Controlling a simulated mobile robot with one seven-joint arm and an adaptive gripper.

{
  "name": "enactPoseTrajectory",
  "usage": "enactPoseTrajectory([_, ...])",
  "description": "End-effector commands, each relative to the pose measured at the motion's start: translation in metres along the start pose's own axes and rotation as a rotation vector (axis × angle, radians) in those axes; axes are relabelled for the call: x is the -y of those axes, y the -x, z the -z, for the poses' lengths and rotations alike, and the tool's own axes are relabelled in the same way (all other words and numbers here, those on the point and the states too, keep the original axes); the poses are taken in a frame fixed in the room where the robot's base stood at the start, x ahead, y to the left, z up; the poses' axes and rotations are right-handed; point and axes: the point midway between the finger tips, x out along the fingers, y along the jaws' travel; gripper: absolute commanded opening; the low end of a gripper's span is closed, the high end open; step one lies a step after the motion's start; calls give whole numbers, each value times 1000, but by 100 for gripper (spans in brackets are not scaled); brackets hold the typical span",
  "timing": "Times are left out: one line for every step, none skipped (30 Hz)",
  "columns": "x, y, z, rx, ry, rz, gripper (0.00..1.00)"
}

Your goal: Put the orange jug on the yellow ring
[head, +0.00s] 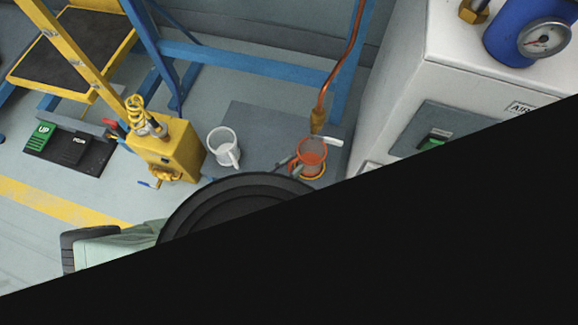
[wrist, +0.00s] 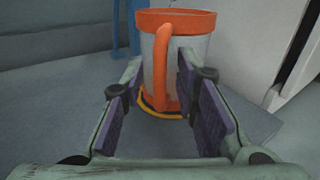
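The orange-rimmed jug (head: 311,158) stands upright under the copper pipe in the head view. In the wrist view the jug (wrist: 190,50) has a clear grey body and an orange handle facing me. The yellow ring (head: 319,177) shows at the jug's base; its front arc also shows in the wrist view (wrist: 148,106). The jug appears to stand on the ring, its far side hidden. My gripper (wrist: 160,78) is open, its purple-padded fingers on either side of the handle with a visible gap at left. In the head view my arm hides most of the gripper.
A white mug (head: 221,147) stands left of the jug on the grey plate (head: 258,120). A yellow box with a coiled hose (head: 168,150) is further left. The copper pipe (head: 345,55) comes down close above the jug. A white cabinet (head: 400,105) stands close at right.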

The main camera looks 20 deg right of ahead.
Motion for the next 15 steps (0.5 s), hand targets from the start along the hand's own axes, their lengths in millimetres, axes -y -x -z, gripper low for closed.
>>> enactPoseTrajectory([0,0,-1,0,0,0,28])
enactPoseTrajectory([0,0,-3,0,0,0,28])
enactPoseTrajectory([0,3,-2,-1,0,0,28])
enactPoseTrajectory([0,6,-2,-2,-1,0,28])
enactPoseTrajectory([-1,9,-2,-1,-1,0,28])
enactPoseTrajectory([-1,16,-2,-3,-1,0,28])
enactPoseTrajectory([-1,21,-1,-4,-1,0,28])
enactPoseTrajectory([-1,27,-2,-3,-2,-1,28])
enactPoseTrajectory([0,35,-7,-5,-1,0,28])
enactPoseTrajectory([0,42,-8,-5,-1,1,28])
enactPoseTrajectory([0,49,-8,-6,-2,2,28])
enactPoseTrajectory([0,58,-7,-5,-2,2,28])
enactPoseTrajectory([0,64,-6,-4,-1,2,28])
enactPoseTrajectory([0,71,-6,-4,-2,2,28])
enactPoseTrajectory([0,79,-6,-4,-1,2,28])
